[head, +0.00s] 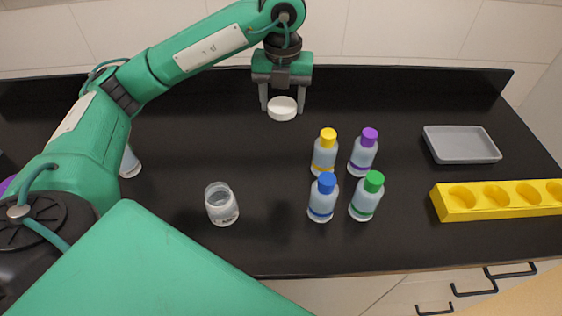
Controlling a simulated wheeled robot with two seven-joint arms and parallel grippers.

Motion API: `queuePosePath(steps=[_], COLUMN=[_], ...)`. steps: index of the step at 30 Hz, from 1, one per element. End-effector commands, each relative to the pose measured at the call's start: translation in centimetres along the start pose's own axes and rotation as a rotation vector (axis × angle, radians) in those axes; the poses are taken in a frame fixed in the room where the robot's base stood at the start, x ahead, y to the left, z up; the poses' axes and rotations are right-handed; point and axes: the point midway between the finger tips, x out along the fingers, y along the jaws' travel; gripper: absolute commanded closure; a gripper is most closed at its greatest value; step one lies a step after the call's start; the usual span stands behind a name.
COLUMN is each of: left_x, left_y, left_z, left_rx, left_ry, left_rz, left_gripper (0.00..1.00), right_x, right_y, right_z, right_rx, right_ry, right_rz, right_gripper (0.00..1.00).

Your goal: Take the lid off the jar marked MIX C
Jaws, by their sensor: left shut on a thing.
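An open glass jar (221,205) with a small label stands on the black counter left of centre. Its label is too small to read. My left gripper (282,105) is at the back of the counter, behind and to the right of the jar, pointing down. It is shut on a white round lid (282,109), with a finger at each side. I cannot tell whether the lid touches the counter or is just above it. My right gripper is not in view.
Several capped bottles stand right of centre: yellow (325,153), purple (363,153), blue (322,198) and green (367,197). A grey tray (461,158) and a yellow rack (482,211) with round holes are at the right. Another container (130,163) is partly hidden behind my left arm.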

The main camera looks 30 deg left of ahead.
Motion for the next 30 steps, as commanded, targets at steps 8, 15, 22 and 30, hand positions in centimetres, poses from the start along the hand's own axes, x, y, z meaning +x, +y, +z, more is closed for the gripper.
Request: queuePosePath(steps=[8,15,22,30], left_x=[0.6,4.5,9.7,14.9], left_y=[0.2,0.2,0.3,0.2], left_z=[0.0,0.0,0.0,0.0], left_rx=[-0.133,-0.133,-0.135,-0.132], left_ry=[0.004,0.006,0.006,0.003], left_rz=[0.000,0.000,0.004,0.001], left_gripper=[0.70,0.70,0.70,0.70], right_x=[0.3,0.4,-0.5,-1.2], right_y=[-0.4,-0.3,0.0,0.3], right_z=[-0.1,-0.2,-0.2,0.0], right_rx=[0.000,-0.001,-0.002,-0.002], right_ry=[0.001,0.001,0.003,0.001], right_rz=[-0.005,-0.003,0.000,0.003], right_gripper=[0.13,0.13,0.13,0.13])
